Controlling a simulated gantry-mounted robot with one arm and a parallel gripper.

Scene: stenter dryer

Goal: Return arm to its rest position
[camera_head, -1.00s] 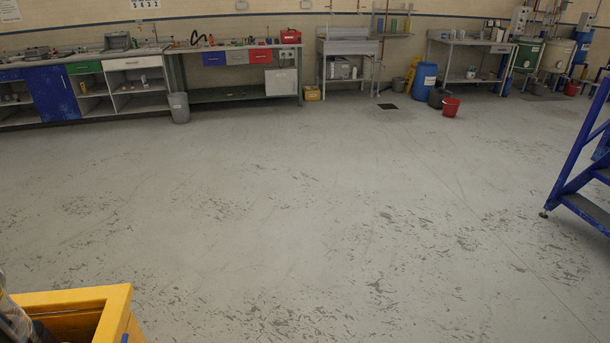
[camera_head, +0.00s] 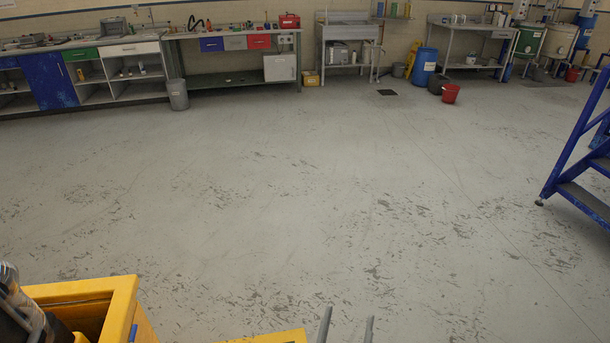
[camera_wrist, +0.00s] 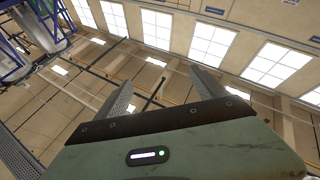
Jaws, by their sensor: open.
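My gripper (camera_head: 346,326) shows at the bottom edge of the head view, with two grey fingertips pointing up and a gap between them. In the wrist view my gripper (camera_wrist: 163,88) has its two grey fingers spread apart, with nothing between them. It is open and empty. Behind the fingers, the wrist view shows the upper wall and windows (camera_wrist: 213,40). The rest of the arm is mostly hidden below the head view.
A yellow bin (camera_head: 110,300) stands at the lower left. Blue steps (camera_head: 575,165) stand at the right. Workbenches (camera_head: 235,82), a blue barrel (camera_head: 424,67) and a red bucket (camera_head: 450,93) line the far wall. The middle floor (camera_head: 290,190) is clear.

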